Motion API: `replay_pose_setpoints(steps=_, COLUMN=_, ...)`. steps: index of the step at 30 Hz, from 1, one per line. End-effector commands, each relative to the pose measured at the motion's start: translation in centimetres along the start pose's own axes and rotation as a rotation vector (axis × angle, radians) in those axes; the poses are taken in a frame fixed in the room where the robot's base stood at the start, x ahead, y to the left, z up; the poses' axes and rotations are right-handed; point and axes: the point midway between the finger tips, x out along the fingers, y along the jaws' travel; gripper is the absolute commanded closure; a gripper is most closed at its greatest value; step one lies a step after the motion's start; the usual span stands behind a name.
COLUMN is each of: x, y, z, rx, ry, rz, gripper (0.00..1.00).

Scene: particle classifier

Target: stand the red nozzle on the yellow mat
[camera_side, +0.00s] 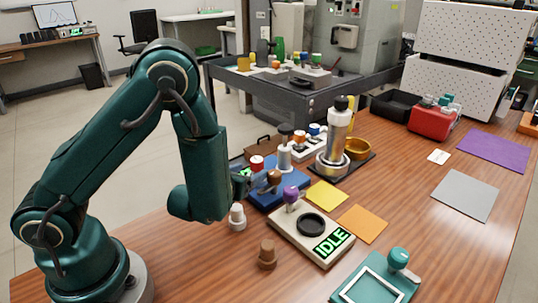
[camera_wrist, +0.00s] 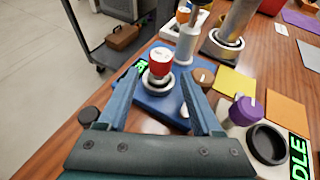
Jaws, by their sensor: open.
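The red nozzle (camera_wrist: 160,63) stands upright in a pale ring on a blue base (camera_wrist: 155,101). In the side view the red nozzle (camera_side: 257,163) shows just beyond my gripper (camera_side: 242,181). In the wrist view my gripper (camera_wrist: 161,73) is open, with one finger on each side of the red nozzle in the picture. Nothing is held, and I cannot tell how far the fingertips are from it. The yellow mat (camera_side: 326,195) lies flat and bare on the table, right of the blue base; it also shows in the wrist view (camera_wrist: 236,84).
A brown-topped part (camera_side: 274,179) stands on the blue base (camera_side: 267,198). A purple knob (camera_side: 291,194) and the IDLE panel (camera_side: 331,245) are near the yellow mat. A tall metal cylinder (camera_side: 339,135) stands behind it. An orange mat (camera_side: 363,224) lies to the right.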

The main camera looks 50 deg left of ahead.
Motion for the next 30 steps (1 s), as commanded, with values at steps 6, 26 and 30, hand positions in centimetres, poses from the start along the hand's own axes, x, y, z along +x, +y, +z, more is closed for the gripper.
replay_pose_setpoints(steps=6, x=-0.2, y=-0.2, z=0.9, rx=-0.005, ry=-0.008, rz=-0.007, gripper=0.24)
replay_pose_setpoints(steps=26, x=-3.6, y=0.0, z=9.1, rx=-0.011, ry=-0.008, rz=-0.002, gripper=0.24)
replay_pose_setpoints(steps=30, x=-3.3, y=1.6, z=9.2, rx=-0.197, ry=0.016, rz=0.100, gripper=0.24)
